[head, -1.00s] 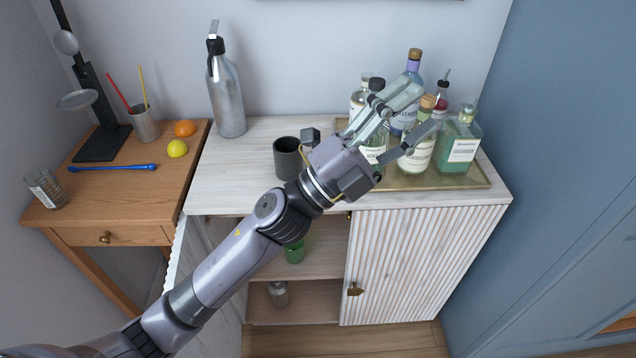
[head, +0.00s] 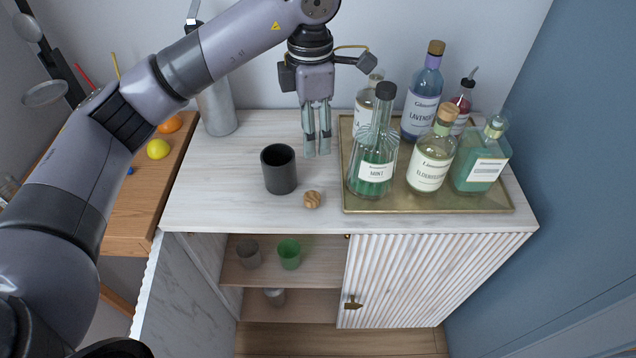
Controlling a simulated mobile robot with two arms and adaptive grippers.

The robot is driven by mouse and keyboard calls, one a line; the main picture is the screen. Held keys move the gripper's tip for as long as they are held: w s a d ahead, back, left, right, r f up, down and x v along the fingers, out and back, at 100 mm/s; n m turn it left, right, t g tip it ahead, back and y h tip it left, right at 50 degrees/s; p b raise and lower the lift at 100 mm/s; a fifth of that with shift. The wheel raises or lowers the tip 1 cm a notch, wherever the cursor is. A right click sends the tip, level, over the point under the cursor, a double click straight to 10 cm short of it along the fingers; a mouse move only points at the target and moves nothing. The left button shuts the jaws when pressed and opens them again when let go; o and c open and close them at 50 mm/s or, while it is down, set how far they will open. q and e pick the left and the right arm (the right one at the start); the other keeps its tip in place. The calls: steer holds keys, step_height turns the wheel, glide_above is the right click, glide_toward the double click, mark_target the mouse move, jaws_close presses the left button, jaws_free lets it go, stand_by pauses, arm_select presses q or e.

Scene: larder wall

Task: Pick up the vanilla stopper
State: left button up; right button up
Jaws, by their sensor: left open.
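A small round wooden stopper (head: 312,199) lies loose on the white cabinet top (head: 230,205), in front of my left gripper and left of the tray. It has no label that I can read, so I cannot confirm that it is the vanilla one. My left gripper (head: 317,153) points down behind it, open and empty, with its two fingers a little apart. The gripper and the stopper are apart. A clear bottle (head: 362,102) stands at the back left of the tray. Its label is partly hidden by the mint bottle (head: 373,168). My right gripper is not in view.
A dark cup (head: 279,174) stands left of the stopper. The brass tray (head: 430,204) also holds lavender (head: 421,108), elderflower (head: 430,165), red (head: 461,104) and teal (head: 481,162) bottles. A metal bottle (head: 217,108) stands behind my arm. The cabinet's front-left top is clear.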

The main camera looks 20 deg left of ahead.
arm_select(q)
step_height(320, 180, down, 3)
steer(key=s, duration=0.2)
steer(key=p, duration=0.3)
glide_above(312, 196)
step_height(312, 196, down, 7)
steer(key=shift+r, duration=0.1)
steer(key=shift+f, duration=0.6)
steer(key=shift+s+f, duration=0.1)
steer(key=shift+f, duration=0.1)
step_height(312, 196, down, 4)
steer(key=shift+r+p, duration=0.15)
steer(key=shift+p, duration=0.85)
steer(key=shift+f, duration=0.6)
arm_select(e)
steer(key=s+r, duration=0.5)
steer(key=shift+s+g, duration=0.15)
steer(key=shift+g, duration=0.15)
arm_select(q)
steer(key=shift+c, duration=0.5)
